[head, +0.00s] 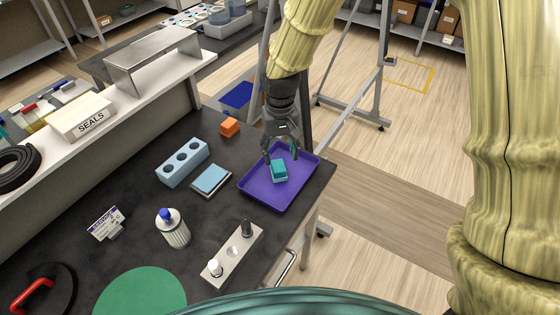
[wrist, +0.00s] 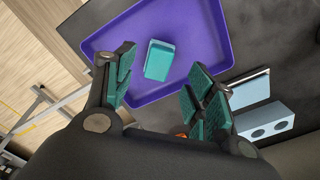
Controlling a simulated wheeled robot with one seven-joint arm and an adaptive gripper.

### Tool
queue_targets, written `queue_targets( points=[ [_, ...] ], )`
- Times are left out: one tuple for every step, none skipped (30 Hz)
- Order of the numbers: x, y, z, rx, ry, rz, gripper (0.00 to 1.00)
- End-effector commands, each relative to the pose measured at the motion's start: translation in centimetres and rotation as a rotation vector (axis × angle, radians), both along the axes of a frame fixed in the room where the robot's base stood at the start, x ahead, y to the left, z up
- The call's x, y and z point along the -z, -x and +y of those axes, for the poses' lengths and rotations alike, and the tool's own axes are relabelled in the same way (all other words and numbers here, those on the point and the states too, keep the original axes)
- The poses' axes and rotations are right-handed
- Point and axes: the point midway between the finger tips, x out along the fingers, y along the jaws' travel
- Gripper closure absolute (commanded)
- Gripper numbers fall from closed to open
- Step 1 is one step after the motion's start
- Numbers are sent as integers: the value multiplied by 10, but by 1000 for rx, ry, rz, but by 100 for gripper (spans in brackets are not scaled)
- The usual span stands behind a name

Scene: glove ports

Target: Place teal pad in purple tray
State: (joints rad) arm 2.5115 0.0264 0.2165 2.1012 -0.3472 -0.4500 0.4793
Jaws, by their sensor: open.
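The teal pad (head: 279,171) is a small block lying inside the purple tray (head: 257,196), near its middle left in the head view. The wrist view also shows the pad (wrist: 158,60) on the floor of the tray (wrist: 197,38), apart from the tray walls. My gripper (head: 276,157) is just above the pad at the tray's far left side. In the wrist view my gripper (wrist: 162,97) has its fingers spread wide, with nothing between the teal fingertip pads.
A blue-capped bottle (head: 173,228) and a metal plate with pegs (head: 233,251) stand nearer. Dark bench is clear between them.

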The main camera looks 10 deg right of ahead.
Motion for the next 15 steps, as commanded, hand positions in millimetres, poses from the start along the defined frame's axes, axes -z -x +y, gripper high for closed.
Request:
queue_targets(
  points=[
    [-6, -1, 0, 1, -1, -5, 45],
    [-10, -1, 0, 1, -1, -4, 45],
    [-14, 0, 0, 1, -1, -3, 45],
    [-18, 0, 0, 1, -1, -4, 45],
    [-21, -1, 0, 1, -1, -4, 45],
    [-24, -1, -1, 1, 0, -3, 45],
    [-27, 0, -1, 1, 0, -2, 45],
    [-29, -1, -1, 1, 0, -3, 45],
    [-32, -1, 0, 1, 0, -3, 45],
    [-34, -1, 0, 1, 0, -3, 45],
    [-35, 0, 0, 1, 0, -2, 45],
    [-37, 0, 0, 1, 0, -1, 45],
    [-38, 0, 0, 1, 0, -1, 45],
    [-38, 0, 0, 1, 0, 0, 45],
    [-39, 0, 0, 1, 0, 0, 45]
  ],
)
